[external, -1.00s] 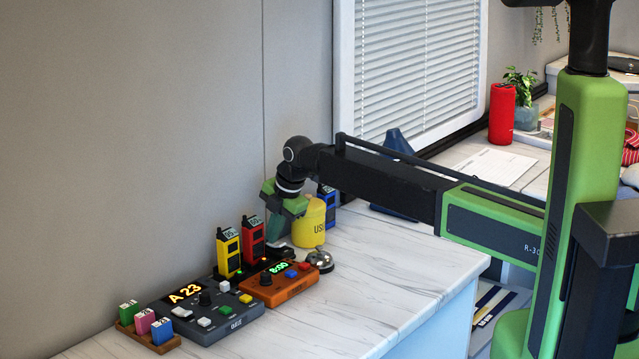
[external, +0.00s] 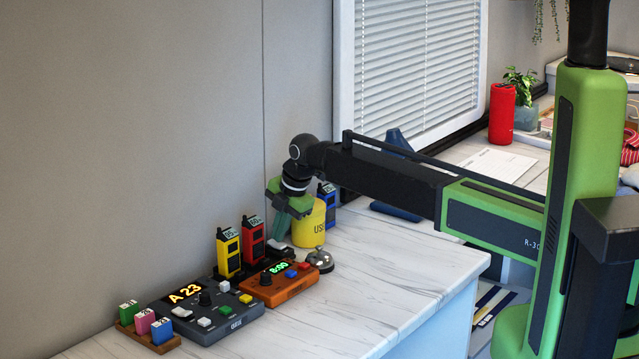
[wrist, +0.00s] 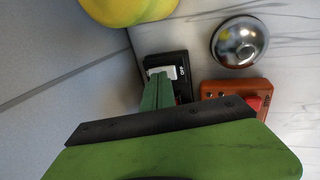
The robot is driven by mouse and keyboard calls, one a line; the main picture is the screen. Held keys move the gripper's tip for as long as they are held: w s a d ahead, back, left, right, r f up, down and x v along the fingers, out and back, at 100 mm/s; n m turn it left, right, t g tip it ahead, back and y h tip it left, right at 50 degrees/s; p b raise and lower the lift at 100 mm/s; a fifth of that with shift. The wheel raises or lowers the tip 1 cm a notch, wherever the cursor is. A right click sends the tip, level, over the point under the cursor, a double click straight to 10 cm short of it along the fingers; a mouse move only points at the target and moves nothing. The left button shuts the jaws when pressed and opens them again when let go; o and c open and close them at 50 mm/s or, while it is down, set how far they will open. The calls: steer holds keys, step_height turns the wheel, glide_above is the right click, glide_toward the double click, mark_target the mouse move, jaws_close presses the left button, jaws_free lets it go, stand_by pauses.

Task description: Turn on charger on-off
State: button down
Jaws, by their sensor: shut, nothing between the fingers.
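The black charger (external: 262,264) stands on the counter by the wall, holding a yellow radio (external: 228,251) and a red radio (external: 253,238). Its on-off switch (wrist: 161,70) is a pale rocker on a black panel in the wrist view, with "OFF" printed beside it. My gripper (external: 277,242) is shut and empty, pointing down at the charger's right end. In the wrist view the green fingertips (wrist: 158,80) overlap the near part of the rocker and hide it. I cannot tell whether they touch it.
A yellow container (external: 311,224) stands close behind my gripper, beside a blue radio (external: 328,201). A silver bell (external: 319,261) and an orange timer box (external: 270,291) are nearby. A grey console (external: 224,316) stands farther left. The counter's front right is clear.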

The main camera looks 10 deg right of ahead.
steer(key=p+v, duration=1.1)
steer(key=v, duration=0.2)
steer(key=shift+w+a+r+p, duration=0.2)
steer(key=shift+w+a+p, duration=0.15)
steer(key=shift+w+a, duration=0.1)
steer(key=b+x, duration=1.2)
steer(key=x, duration=0.1)
steer(key=shift+f+b, duration=0.3)
steer(key=shift+b, duration=0.1)
steer(key=shift+w+a+f, duration=0.1)
steer(key=shift+w+f, duration=0.05)
